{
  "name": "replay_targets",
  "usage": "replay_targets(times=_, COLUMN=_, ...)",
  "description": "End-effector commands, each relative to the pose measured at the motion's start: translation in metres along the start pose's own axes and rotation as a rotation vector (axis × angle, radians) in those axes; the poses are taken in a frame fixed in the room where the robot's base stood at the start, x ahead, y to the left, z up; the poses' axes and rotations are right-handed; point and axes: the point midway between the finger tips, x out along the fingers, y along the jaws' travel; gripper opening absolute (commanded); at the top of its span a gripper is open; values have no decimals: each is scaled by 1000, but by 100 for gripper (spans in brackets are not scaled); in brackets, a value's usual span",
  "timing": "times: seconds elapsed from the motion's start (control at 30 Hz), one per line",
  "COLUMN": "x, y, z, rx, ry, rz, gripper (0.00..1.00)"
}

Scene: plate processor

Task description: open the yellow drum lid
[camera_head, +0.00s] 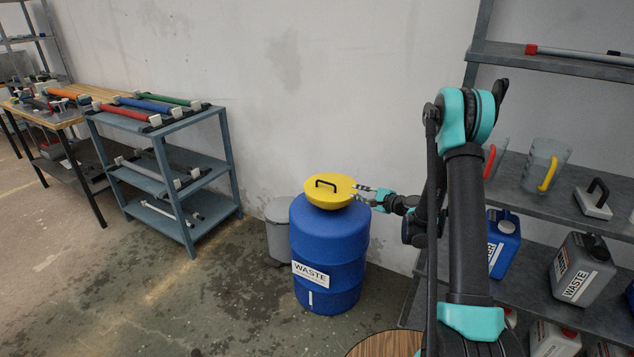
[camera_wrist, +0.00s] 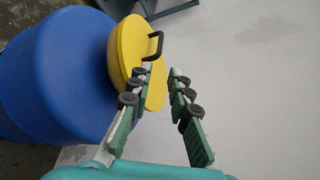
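The yellow drum lid (camera_head: 329,191) lies on top of the blue drum (camera_head: 328,250), which has a white WASTE label. A black handle (camera_head: 326,184) stands on the lid. In the wrist view the lid (camera_wrist: 129,55) and its handle (camera_wrist: 152,47) are ahead and left of my fingers, on the blue drum (camera_wrist: 50,75). My gripper (camera_head: 361,193) is at the right edge of the lid in the head view.
A grey bin (camera_head: 277,228) stands behind the drum to the left. A blue shelf cart (camera_head: 165,173) with coloured tubes is at left, beside a wooden bench (camera_head: 88,93). A right-hand shelf (camera_head: 520,203) holds jugs and canisters. A round wooden top (camera_head: 385,345) is at the bottom edge.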

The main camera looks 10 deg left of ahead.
Motion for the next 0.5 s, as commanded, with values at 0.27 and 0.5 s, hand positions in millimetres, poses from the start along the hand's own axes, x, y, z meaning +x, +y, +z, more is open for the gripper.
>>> replay_targets(times=0.27, x=30, y=1, z=0, rx=4, ry=-4, rz=-1, gripper=19)
replay_targets(times=0.5, x=77, y=1, z=0, rx=3, ry=-4, rz=-1, gripper=19)
